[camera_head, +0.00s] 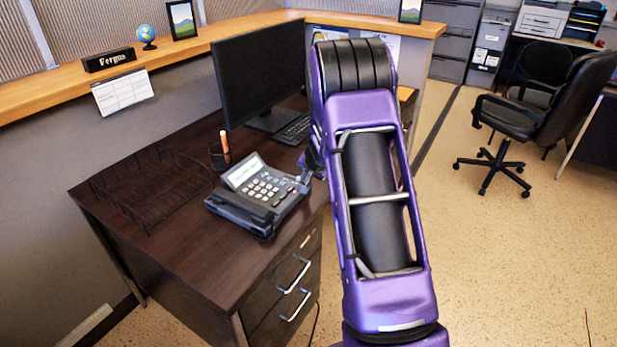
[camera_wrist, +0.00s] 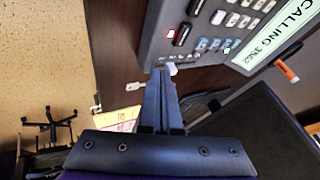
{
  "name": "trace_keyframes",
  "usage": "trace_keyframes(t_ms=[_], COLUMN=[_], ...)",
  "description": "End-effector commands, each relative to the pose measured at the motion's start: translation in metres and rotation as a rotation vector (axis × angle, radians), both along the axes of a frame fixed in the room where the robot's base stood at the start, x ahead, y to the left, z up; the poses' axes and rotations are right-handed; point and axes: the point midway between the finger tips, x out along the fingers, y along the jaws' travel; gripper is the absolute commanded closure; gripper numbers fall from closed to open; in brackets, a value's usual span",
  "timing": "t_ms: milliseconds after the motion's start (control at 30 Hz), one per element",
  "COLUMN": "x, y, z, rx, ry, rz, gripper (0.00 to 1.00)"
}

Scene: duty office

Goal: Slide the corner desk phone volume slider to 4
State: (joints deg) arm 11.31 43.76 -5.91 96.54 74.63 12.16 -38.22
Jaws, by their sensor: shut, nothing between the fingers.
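The dark desk phone (camera_head: 262,193) sits on the desk with its keypad and lit screen facing up. In the wrist view the phone (camera_wrist: 205,45) fills the upper right, with a red light, buttons and a screen (camera_wrist: 278,38) reading "CALLING". A small pale knob (camera_wrist: 172,68), apparently the volume slider, shows at the phone's near edge; its setting is not readable. My gripper (camera_wrist: 161,74) is shut and empty, its fingertips close beside the knob; contact cannot be told. In the head view my gripper (camera_head: 305,178) is at the phone's right side, partly hidden by my arm.
A monitor (camera_head: 258,72) and keyboard (camera_head: 294,129) stand behind the phone. A pen cup (camera_head: 218,156) is behind its left side, and a black wire tray (camera_head: 150,190) lies to the left. The desk front (camera_head: 190,262) is clear. An office chair (camera_head: 545,95) stands far right.

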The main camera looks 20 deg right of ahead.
Motion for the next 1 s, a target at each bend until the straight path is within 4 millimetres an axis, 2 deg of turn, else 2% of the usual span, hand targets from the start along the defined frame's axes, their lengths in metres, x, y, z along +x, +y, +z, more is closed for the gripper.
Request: trace_keyframes(t_ms=[167, 400, 1000], x=[0.003, 0.023, 0.022], y=[0.002, 0.018, 0.012], z=[0.001, 0.001, -0.002], rx=[0.000, -0.001, -0.001], ry=[0.001, 0.001, 0.000], rz=[0.001, 0.002, 0.001], gripper=[1.00, 1.00, 1.00])
